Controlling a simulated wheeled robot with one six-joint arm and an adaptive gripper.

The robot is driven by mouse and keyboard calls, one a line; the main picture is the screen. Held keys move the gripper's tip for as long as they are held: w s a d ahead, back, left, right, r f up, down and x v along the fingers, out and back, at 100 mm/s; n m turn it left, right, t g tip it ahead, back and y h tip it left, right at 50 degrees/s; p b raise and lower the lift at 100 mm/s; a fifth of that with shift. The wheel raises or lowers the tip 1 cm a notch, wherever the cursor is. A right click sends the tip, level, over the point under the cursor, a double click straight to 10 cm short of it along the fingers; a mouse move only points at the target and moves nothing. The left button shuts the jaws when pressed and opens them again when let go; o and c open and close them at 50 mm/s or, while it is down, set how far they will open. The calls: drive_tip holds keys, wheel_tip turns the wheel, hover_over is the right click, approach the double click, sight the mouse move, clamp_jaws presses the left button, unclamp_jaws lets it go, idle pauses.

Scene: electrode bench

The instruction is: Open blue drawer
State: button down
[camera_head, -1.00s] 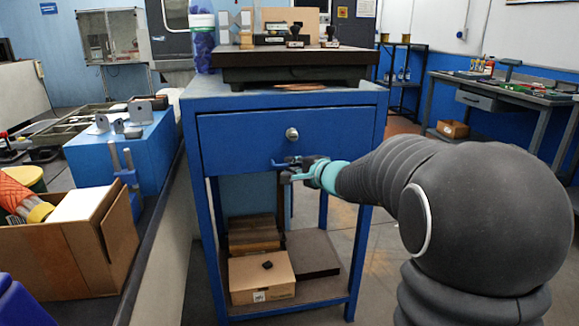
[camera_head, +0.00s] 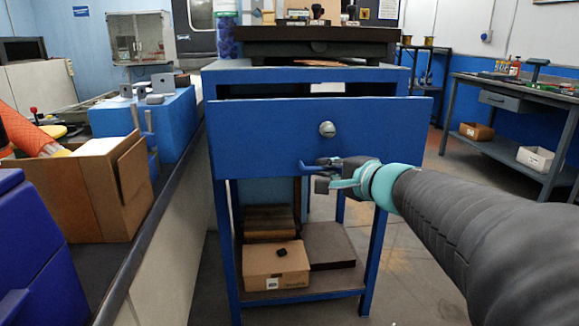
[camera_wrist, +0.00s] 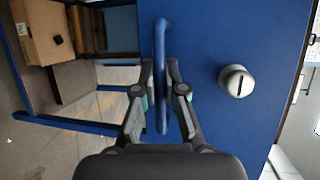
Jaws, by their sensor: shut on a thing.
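The blue drawer (camera_head: 270,138) stands out from its blue table frame in the head view, with a dark gap above its front. A round silver lock knob (camera_head: 327,129) sits on its front. It also shows in the wrist view (camera_wrist: 237,81). A blue bar handle (camera_head: 312,166) is on the lower part of the front. My gripper (camera_head: 338,177) is at this handle. In the wrist view its two fingers (camera_wrist: 160,88) lie on either side of the blue handle (camera_wrist: 161,40) and are shut on it. The drawer's inside is mostly hidden.
A cardboard box (camera_head: 277,264) and dark boards lie on the table's lower shelf. A grey-edged bench (camera_head: 172,212) with an open carton (camera_head: 85,190) runs along the left. A dark workbench (camera_head: 520,95) stands at the right. Floor between is clear.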

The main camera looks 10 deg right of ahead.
drive_tip(key=s+b, duration=0.1)
drive_tip(key=s, duration=0.7)
drive_tip(key=shift+s+a, duration=0.15)
drive_tip(key=shift+a, duration=0.15)
drive_tip(key=c, duration=1.5)
unclamp_jaws()
